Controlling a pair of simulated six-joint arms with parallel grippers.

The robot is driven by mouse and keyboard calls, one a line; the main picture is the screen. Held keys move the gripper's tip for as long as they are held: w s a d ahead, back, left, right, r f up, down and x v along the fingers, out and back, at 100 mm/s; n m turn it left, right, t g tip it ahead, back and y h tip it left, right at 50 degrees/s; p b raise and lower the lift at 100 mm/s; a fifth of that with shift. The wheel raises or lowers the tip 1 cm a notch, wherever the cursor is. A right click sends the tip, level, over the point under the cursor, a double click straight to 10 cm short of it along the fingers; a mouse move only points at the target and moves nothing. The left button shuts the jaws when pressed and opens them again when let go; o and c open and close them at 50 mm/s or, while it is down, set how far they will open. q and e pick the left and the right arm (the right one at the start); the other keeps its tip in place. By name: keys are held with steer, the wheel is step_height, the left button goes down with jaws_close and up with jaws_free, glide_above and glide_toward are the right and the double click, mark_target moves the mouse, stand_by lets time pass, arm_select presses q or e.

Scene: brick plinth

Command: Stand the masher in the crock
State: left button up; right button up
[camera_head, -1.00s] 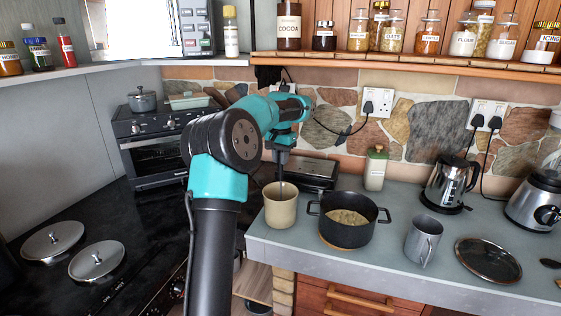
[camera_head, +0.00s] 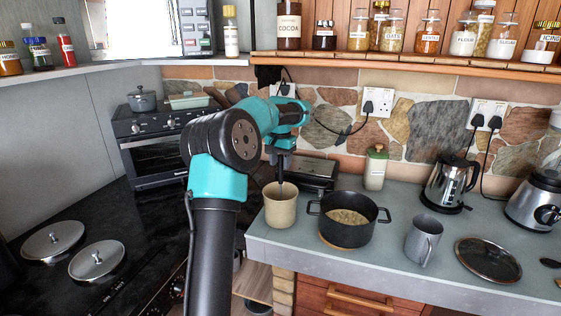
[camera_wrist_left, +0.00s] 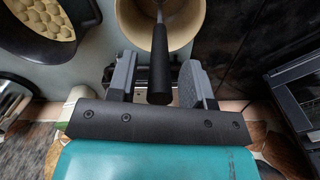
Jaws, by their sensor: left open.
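The beige crock (camera_head: 281,210) stands upright near the left front of the grey worktop. It also shows at the top of the left wrist view (camera_wrist_left: 127,25). The masher, with a black handle (camera_wrist_left: 160,75) and a thin metal shaft, has its lower end inside the crock, where its head is hidden. In the head view its dark handle (camera_head: 281,187) stands at the crock's mouth. My left gripper (camera_head: 281,160) is above the crock. In the left wrist view its fingers (camera_wrist_left: 158,68) are apart on either side of the handle, with gaps visible.
A black pot (camera_head: 347,230) with pale lumpy food is close right of the crock. A grey mug (camera_head: 423,241), a glass lid (camera_head: 488,259) and a kettle (camera_head: 450,183) are further right. A jar (camera_head: 376,168) and a flat dark appliance (camera_head: 308,172) stand behind.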

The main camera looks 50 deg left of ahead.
arm_select(q)
step_height(320, 180, up, 12)
steer(key=shift+r, duration=0.15)
stand_by(0.6)
stand_by(0.5)
